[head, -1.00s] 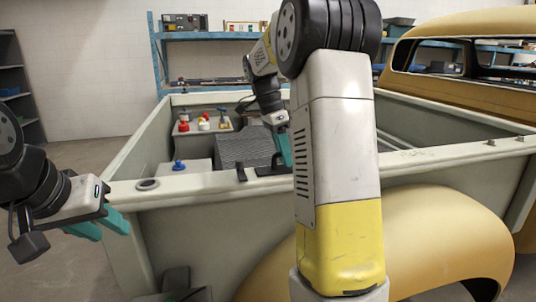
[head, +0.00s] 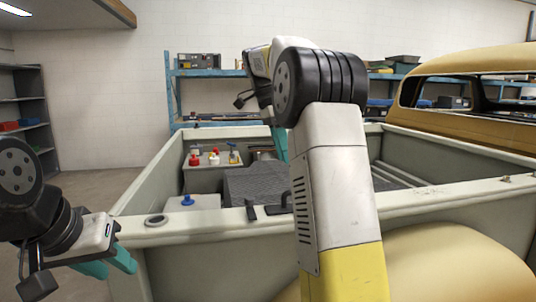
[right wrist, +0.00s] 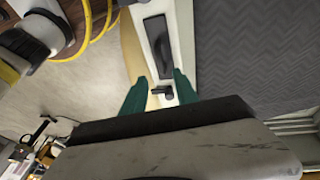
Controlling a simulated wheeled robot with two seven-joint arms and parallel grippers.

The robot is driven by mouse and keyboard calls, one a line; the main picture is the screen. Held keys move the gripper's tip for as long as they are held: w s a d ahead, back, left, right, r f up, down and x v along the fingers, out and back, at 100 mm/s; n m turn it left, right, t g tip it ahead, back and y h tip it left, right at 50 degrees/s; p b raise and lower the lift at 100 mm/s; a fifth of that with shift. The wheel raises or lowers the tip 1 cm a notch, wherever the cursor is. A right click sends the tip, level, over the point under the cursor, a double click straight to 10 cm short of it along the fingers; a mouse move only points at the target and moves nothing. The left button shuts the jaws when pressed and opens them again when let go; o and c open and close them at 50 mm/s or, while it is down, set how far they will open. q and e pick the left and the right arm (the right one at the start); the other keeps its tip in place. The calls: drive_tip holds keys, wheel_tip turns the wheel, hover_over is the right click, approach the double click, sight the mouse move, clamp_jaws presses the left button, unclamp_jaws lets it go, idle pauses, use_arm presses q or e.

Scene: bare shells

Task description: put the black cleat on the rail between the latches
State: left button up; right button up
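The truck bed's near rail (head: 215,231) carries a small black piece with a low base and upright part, which looks like the cleat (head: 285,203). Left of it stands a narrow black piece, likely a latch (head: 250,211). Any second latch is not visible; my right arm covers part of the rail. My right gripper (head: 280,148) is above the cleat, apart from it. In the right wrist view its fingers (right wrist: 160,88) are spread and empty, with the small black piece (right wrist: 162,91) and a longer black piece (right wrist: 158,46) beyond. My left gripper (head: 112,264) is open and empty, left of the truck.
Inside the bed are a grey ribbed mat (head: 240,185), a box with red and white caps (head: 212,175) and a blue knob (head: 187,200). A blue shelf (head: 205,72) stands behind.

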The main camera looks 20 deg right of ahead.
drive_tip(key=s+a+f+n+t+y, duration=0.1)
drive_tip(key=s+a+f+n+t, duration=0.1)
drive_tip(key=s+n, duration=0.4)
drive_tip(key=s+a+f+n+t+y, duration=0.2)
drive_tip(key=s+a+f+n+t, duration=0.1)
drive_tip(key=s, duration=0.6)
drive_tip(key=s+a+f+n+t+y, duration=0.2)
drive_tip(key=s+a+f+n, duration=0.2)
drive_tip(key=s+f+n, duration=0.2)
drive_tip(key=s+n, duration=0.2)
drive_tip(key=n, duration=0.2)
drive_tip(key=shift+f+t, duration=0.2)
drive_tip(key=shift+t, duration=0.2)
